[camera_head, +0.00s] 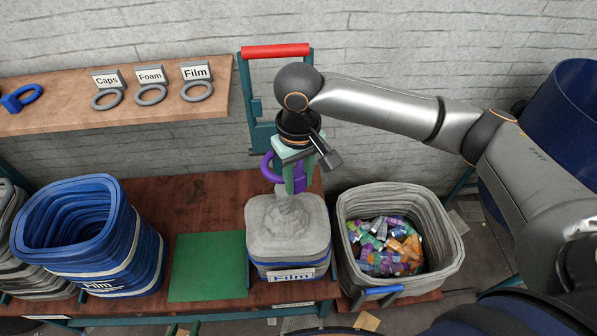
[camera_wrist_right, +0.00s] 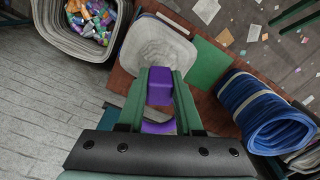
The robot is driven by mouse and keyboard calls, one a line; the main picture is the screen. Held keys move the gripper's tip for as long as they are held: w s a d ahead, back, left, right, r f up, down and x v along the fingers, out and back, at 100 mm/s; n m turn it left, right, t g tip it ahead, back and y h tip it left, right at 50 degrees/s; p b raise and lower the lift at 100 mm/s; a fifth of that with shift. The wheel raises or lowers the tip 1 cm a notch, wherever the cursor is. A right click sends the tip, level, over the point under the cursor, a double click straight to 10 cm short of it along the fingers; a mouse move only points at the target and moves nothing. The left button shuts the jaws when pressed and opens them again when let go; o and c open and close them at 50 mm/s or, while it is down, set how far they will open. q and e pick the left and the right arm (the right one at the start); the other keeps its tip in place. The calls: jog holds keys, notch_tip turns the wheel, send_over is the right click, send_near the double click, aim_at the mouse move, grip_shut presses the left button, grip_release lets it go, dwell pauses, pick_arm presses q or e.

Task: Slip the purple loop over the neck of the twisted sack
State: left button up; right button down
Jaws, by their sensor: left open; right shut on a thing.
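My right gripper (camera_head: 297,181) points down and is shut on the purple loop (camera_head: 268,168). The loop's block also shows between the fingers in the wrist view (camera_wrist_right: 159,88). The ring sticks out to the left of the fingers in the head view. The grey sack (camera_head: 262,236), with its twisted neck (camera_head: 289,202), stands upright just below. The ring appears above the neck, not around it; the fingers partly hide the neck's top. The sack also fills the upper middle of the wrist view (camera_wrist_right: 148,48). My left gripper (camera_head: 183,330) barely shows its open, empty fingertips at the bottom edge.
A grey bin (camera_head: 350,215) of coloured scraps stands right. A shelf (camera_head: 60,122) holds grey tagged loops and a blue loop (camera_head: 25,98).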

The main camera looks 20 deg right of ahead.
aim_at(299, 191)
jog(key=shift+f, duration=1.85)
jog(key=shift+f+b, duration=4.15)
jog(key=shift+f, duration=2)
jog(key=c, duration=0.5)
grip_release()
jog(key=shift+r, duration=0.1)
